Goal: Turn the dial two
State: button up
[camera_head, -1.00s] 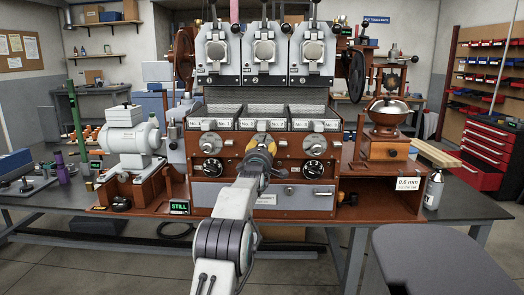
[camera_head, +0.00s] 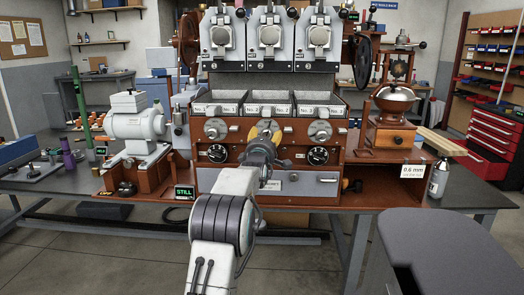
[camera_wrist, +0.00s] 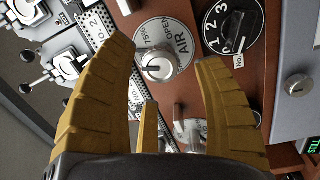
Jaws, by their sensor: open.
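My gripper (camera_head: 264,134) is in front of the middle of the brown roaster front, its yellow fingers apart and empty. In the head view it covers the middle dial column. A black dial (camera_head: 217,153) shows to its left and another black dial (camera_head: 318,156) to its right. In the wrist view, a black numbered dial (camera_wrist: 232,28) lies beyond the right finger, beside a small "No." label whose digit I cannot read surely. A silver AIR knob (camera_wrist: 158,62) appears between the open fingertips; I cannot tell whether they touch it.
Silver knobs (camera_head: 215,130) sit above the black dials. A grey drawer front (camera_head: 225,182) lies below them. A STILL display (camera_head: 184,192) stands at the lower left. A grinder (camera_head: 395,105) stands on the right. A dark grey surface (camera_head: 440,262) fills the lower right.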

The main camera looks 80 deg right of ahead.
jog(key=a, duration=0.8)
jog(key=shift+a+f, duration=0.25)
jog(key=shift+a, duration=0.15)
jog(key=shift+w, duration=0.1)
